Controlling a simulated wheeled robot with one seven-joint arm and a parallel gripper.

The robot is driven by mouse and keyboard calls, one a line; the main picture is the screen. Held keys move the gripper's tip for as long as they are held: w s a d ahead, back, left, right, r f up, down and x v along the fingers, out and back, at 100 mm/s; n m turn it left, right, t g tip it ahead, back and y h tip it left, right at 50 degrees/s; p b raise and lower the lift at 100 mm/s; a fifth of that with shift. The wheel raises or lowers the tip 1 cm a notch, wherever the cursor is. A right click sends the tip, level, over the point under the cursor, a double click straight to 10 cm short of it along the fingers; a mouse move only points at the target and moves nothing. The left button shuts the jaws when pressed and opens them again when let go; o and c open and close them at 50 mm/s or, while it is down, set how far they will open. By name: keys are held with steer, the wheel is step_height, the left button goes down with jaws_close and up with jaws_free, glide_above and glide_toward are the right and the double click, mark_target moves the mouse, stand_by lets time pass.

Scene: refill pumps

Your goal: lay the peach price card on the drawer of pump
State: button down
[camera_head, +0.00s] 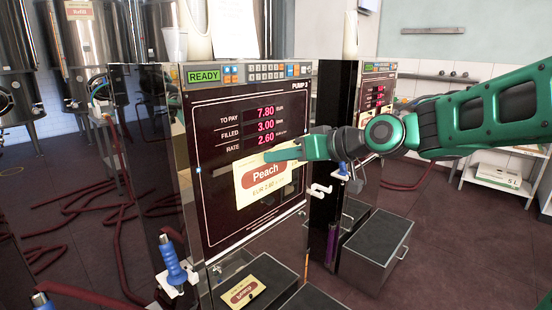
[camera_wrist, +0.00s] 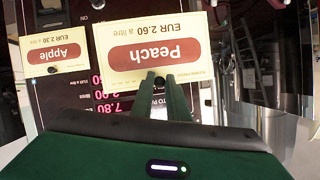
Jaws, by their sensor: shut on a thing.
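My gripper (camera_head: 272,156) is shut on the top edge of the peach price card (camera_head: 262,186), a cream card with a red label reading Peach and EUR 2.60. In the wrist view the peach card (camera_wrist: 150,50) is upside down beyond my fingertips (camera_wrist: 165,82). Below the display, a cream card with a red label (camera_head: 243,293) lies on a dark surface at the pump's base. The wrist view shows a card reading Apple (camera_wrist: 53,52).
A second pump (camera_head: 375,95) stands to the right, with a dark-topped drawer (camera_head: 378,238) pulled out. Red hoses (camera_head: 120,225) lie on the floor. Another dark top (camera_head: 312,300) is at the bottom edge.

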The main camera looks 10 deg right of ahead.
steer(key=s+d, duration=0.3)
steer(key=s, duration=0.2)
steer(key=shift+s+d, duration=0.25)
steer(key=shift+d, duration=0.1)
stand_by(0.6)
